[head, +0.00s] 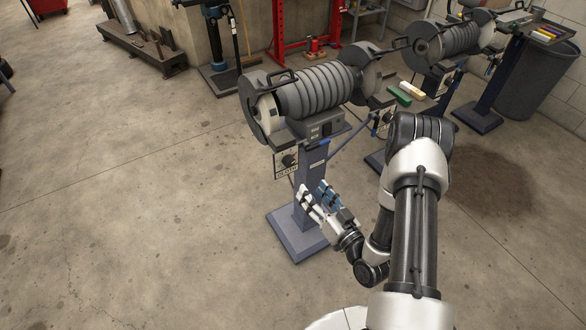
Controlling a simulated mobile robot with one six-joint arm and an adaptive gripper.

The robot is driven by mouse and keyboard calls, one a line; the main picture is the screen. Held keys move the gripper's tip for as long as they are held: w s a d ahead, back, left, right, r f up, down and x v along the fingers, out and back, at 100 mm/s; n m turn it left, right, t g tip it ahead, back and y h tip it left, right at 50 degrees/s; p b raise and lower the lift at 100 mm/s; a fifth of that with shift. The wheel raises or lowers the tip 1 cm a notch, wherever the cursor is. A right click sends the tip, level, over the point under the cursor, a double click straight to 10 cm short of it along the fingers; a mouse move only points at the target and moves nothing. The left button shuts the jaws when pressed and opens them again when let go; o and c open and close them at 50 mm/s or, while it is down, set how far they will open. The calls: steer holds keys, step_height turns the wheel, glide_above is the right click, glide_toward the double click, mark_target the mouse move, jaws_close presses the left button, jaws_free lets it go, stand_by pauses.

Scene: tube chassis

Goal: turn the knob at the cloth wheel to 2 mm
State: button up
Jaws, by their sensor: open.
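The nearer grinding machine (316,90) stands on a blue-grey pedestal (315,180). A pale wheel (267,108), which looks like the cloth wheel, sits in the guard at its left end. Below that wheel hangs a small light plate with a dark round knob (288,160). The lettering under the knob seems to read "CLOTH", but the scale and pointer are too small to read. My gripper (315,190) is open and empty, below and to the right of the knob, in front of the pedestal. It is apart from the knob.
Another knob plate (384,122) hangs at the machine's right end. A second machine (447,42) stands behind right, beside a grey bin (540,75). Green and cream blocks (410,91) lie between the machines. The floor to the left is clear.

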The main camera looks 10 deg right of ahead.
mark_target(291, 163)
steer(key=b+x, duration=0.2)
steer(key=x, duration=1)
steer(key=c, duration=1.1)
